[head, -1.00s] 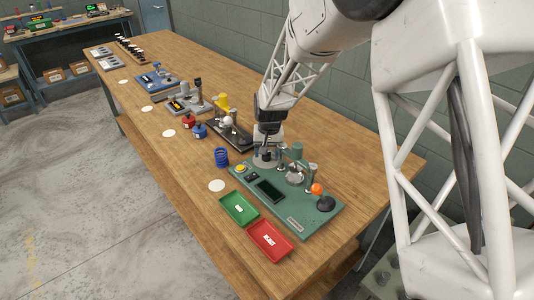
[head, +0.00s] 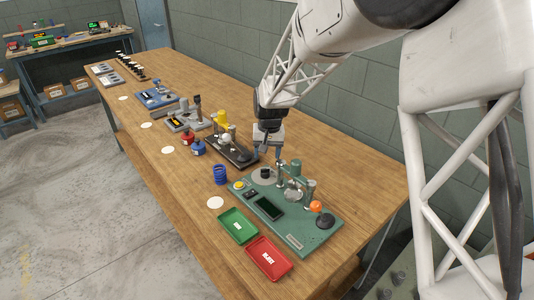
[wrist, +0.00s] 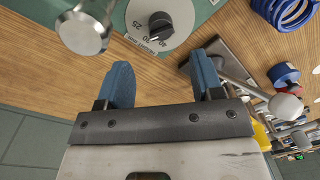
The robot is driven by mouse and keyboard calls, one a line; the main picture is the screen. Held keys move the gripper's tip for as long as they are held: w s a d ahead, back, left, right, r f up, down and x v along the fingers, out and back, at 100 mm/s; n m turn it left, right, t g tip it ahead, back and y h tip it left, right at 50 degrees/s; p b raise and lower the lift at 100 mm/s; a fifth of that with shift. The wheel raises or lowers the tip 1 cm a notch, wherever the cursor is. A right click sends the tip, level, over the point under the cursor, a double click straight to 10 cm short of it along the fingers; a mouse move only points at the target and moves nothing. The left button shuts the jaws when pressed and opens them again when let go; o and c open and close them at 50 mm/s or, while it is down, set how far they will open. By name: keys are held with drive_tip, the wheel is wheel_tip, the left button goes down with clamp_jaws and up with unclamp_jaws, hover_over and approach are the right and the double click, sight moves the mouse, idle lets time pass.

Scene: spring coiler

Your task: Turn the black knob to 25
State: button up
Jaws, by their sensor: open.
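The black knob (wrist: 160,26) sits on a round grey dial (wrist: 178,12) with printed markings, partly cut off by the top of the wrist view. A 25 is printed at the dial's lower left, and a pale mark shows on the knob's lower side; its exact setting is unclear. In the head view the knob (head: 265,172) is on the green spring coiler (head: 312,238), near its back edge. My gripper (head: 272,152) is open and empty, behind the knob and apart from it. Its blue fingers (wrist: 162,75) are over bare wood in the wrist view.
A metal post (wrist: 84,32) stands close by the dial. A blue spring (head: 220,175), green tray (head: 238,226) and red tray (head: 269,258) lie around the coiler. A dark machine with a yellow part (head: 222,118) is behind my gripper. The coiler's dark screen (head: 270,208) is unreadable.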

sight(265, 170)
drive_tip(key=n, duration=0.2)
drive_tip(key=a+n+h, duration=0.1)
drive_tip(key=n, duration=0.1)
drive_tip(key=shift+s+a, duration=0.1)
drive_tip(key=shift+s, duration=0.05)
drive_tip(key=shift+f, duration=0.15)
drive_tip(key=shift+d+f, duration=0.2)
drive_tip(key=shift+f, duration=3.6)
drive_tip(key=c, duration=0.9)
